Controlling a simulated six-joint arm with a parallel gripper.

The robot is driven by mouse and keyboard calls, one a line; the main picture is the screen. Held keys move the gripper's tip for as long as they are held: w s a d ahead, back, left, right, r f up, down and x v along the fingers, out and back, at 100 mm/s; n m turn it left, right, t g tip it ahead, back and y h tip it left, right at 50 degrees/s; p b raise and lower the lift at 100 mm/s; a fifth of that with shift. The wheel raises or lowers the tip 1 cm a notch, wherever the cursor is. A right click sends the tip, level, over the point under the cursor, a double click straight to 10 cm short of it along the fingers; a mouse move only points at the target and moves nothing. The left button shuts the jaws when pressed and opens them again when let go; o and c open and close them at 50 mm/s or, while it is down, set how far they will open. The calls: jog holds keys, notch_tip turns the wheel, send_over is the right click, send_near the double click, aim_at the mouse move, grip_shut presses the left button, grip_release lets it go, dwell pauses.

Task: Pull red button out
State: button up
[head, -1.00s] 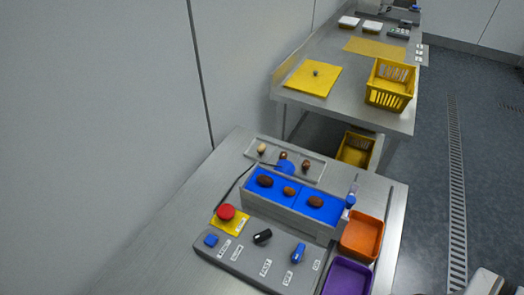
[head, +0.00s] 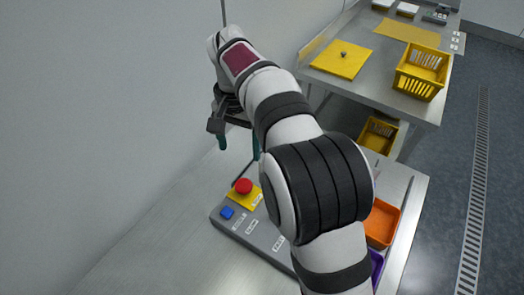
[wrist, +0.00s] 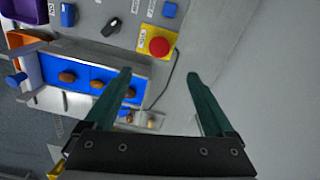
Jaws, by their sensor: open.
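The red button (head: 243,186) is a round mushroom head on a yellow square plate (head: 236,200) at the left end of the grey control panel. It also shows in the wrist view (wrist: 160,46), upper middle, beyond my fingertips. My gripper (head: 238,147) is open and empty, with green fingers pointing down. It is above and behind the button in the head view, apart from it. In the wrist view the two fingers (wrist: 158,74) are spread wide, with the button's head lying just past the gap between them.
A blue button (head: 227,213) sits beside the yellow plate. The wrist view shows a black knob (wrist: 111,27) and a blue tray (wrist: 88,74) holding several dates. My arm hides much of the panel in the head view. An orange bin (head: 383,222) stands at right.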

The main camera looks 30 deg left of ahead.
aim_at(243, 183)
notch_tip(243, 183, down, 14)
jog(key=shift+d, duration=0.1)
jog(key=shift+c, duration=0.3)
grip_shut()
